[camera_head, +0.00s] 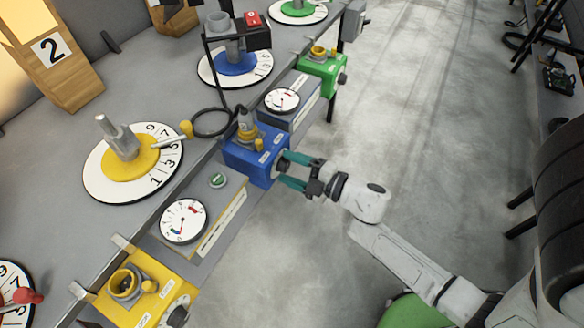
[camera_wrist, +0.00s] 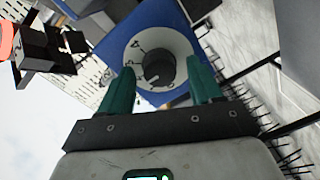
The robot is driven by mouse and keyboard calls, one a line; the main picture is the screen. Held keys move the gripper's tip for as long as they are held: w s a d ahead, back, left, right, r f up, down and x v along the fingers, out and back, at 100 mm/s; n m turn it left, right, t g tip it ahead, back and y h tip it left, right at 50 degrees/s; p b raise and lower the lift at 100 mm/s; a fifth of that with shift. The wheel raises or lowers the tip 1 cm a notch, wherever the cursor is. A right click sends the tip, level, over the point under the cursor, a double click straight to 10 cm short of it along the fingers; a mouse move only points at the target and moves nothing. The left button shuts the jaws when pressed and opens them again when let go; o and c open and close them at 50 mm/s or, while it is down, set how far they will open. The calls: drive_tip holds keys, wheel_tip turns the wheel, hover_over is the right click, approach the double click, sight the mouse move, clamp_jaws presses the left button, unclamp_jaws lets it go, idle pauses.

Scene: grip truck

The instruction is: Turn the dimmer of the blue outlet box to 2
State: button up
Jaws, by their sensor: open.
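The blue outlet box (camera_head: 242,163) is mounted at the bench edge in the middle of the head view, with a grey and yellow plug piece (camera_head: 246,125) on top. In the wrist view its blue face (camera_wrist: 150,17) carries a white round dial (camera_wrist: 148,45) with a dark dimmer knob (camera_wrist: 160,68) at the centre. The small dial marks are too unclear to read surely. My gripper (camera_head: 285,168) has its teal fingers open on either side of the knob. The fingertips also show in the wrist view (camera_wrist: 160,66); I cannot tell whether they touch the knob.
A green outlet box (camera_head: 322,72) and a yellow outlet box (camera_head: 150,290) sit along the same edge, with gauges (camera_head: 183,221) between. Numbered discs (camera_head: 110,182) with levers lie on the bench. A black tire (camera_head: 560,200) is at the right. Open grey floor lies beside the bench.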

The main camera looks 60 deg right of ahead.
drive_tip(key=s+b, duration=0.1)
drive_tip(key=s, duration=0.9)
drive_tip(key=shift+s+d+r, duration=0.2)
drive_tip(key=shift+s+r, duration=0.05)
drive_tip(key=shift+s, duration=0.15)
drive_tip(key=w+d+m+g+h+p, duration=0.2)
drive_tip(key=w+d+m+g+h, duration=0.3)
drive_tip(key=m, duration=0.4)
drive_tip(key=s+a+m+g+y, duration=0.1)
drive_tip(key=s+a+g, duration=0.1)
drive_tip(key=a, duration=0.3)
drive_tip(key=s+a+f+m+g+y+p, duration=0.1)
drive_tip(key=s+a+m+g, duration=0.1)
drive_tip(key=a+g, duration=0.3)
drive_tip(key=s+a+f+m+g+y, duration=0.1)
drive_tip(key=s+a+g+y, duration=0.1)
drive_tip(key=s+a+g, duration=0.2)
drive_tip(key=a, duration=0.3)
drive_tip(key=shift+f+m+p, duration=0.15)
drive_tip(key=shift+m+p, duration=0.25)
drive_tip(key=shift+c, duration=0.4)
